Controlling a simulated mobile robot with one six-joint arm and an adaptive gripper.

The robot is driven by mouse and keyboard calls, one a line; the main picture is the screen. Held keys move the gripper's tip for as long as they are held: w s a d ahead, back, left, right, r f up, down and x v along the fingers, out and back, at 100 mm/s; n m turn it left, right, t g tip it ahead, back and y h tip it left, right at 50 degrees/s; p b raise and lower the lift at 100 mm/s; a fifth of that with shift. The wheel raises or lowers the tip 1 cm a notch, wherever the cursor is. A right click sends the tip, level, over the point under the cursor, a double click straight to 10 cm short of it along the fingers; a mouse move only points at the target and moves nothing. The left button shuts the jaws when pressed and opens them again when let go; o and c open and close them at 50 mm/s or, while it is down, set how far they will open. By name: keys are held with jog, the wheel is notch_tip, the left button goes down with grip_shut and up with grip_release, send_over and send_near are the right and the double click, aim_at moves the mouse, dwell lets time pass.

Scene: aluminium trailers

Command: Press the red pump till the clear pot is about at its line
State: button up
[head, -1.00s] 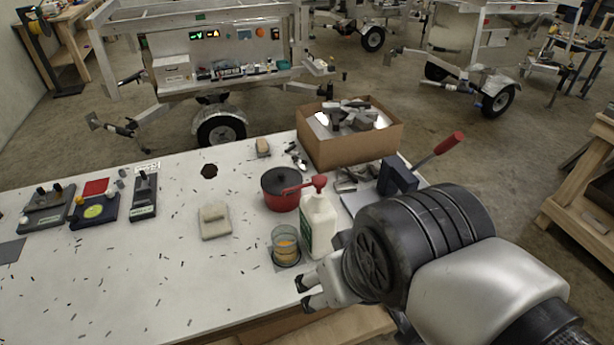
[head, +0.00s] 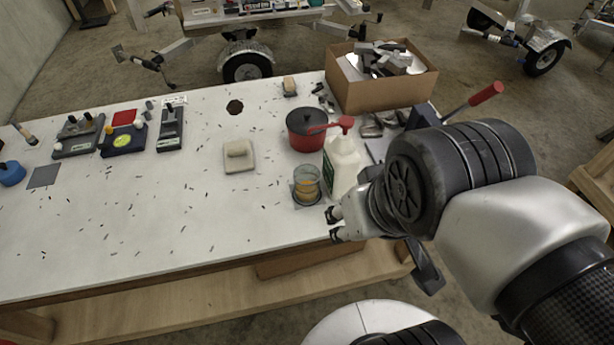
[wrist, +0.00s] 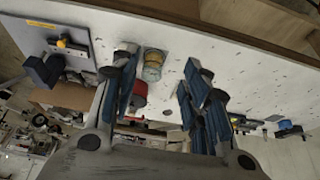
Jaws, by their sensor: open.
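The clear pot (head: 307,184) stands on a small dark mat on the table, with amber liquid in its lower part; its line is too small to make out. The white pump bottle (head: 342,168) stands just right of and behind it, with the red pump (head: 345,122) on top, its spout pointing left over the red pan. My gripper (head: 335,224) is open and empty near the table's front edge, in front of the bottle and pot. In the wrist view the clear pot (wrist: 153,66) shows between the open fingers (wrist: 165,90), farther off; the bottle cannot be made out there.
A red pan with a dark lid (head: 304,130) stands behind the pot. A cardboard box of metal parts (head: 380,95) is at the back right, near a red-handled lever (head: 486,95).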

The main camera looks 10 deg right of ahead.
grip_shut()
dwell(1.5)
